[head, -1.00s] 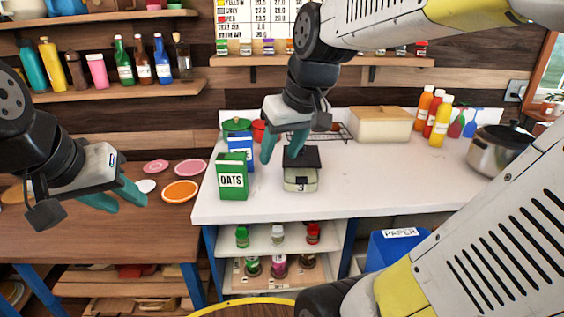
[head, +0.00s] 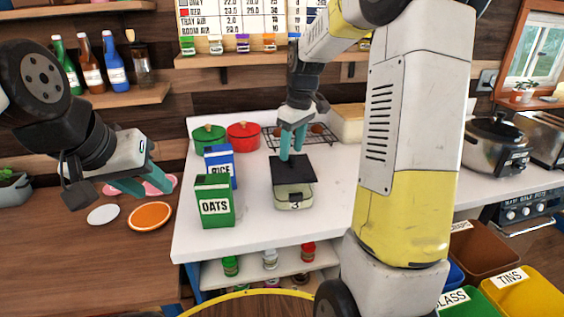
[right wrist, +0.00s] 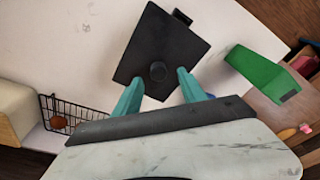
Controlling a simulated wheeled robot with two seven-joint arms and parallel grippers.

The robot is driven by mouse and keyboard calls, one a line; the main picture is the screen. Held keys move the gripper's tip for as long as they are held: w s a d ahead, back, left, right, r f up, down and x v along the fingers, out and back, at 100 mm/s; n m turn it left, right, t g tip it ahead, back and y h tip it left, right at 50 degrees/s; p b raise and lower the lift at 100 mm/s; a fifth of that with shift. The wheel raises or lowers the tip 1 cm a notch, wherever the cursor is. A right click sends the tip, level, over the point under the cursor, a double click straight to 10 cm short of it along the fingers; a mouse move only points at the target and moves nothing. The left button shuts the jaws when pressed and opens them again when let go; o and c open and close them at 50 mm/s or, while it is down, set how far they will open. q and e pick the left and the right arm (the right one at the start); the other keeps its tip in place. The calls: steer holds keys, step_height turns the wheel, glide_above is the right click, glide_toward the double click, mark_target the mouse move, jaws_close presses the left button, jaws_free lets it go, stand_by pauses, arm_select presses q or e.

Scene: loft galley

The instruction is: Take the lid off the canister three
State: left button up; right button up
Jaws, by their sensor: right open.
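Canister three (head: 293,199) is a pale green box with the number 3 on its front, upright on the white counter. Its dark flat square lid (head: 289,171) sits on top. In the right wrist view the lid (right wrist: 150,40) shows a round knob (right wrist: 158,71). My right gripper (head: 292,150) is above the lid, pointing down; its teal fingers are apart, with the knob between and just beyond the tips in the right wrist view (right wrist: 157,88). My left gripper (head: 146,188) is over the wooden table at the left, empty, with its fingers seen from the side.
A green OATS box (head: 214,205) and a blue RICE box (head: 220,163) stand just left of the canister. Behind are a green pot (head: 208,138), a red pot (head: 243,136) and a wire rack (head: 325,138). The counter right of the canister is free.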

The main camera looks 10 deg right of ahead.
mark_target(292, 155)
step_height(292, 155, down, 4)
steer(key=shift+r, duration=0.25)
jaws_close()
steer(key=shift+r, duration=0.2)
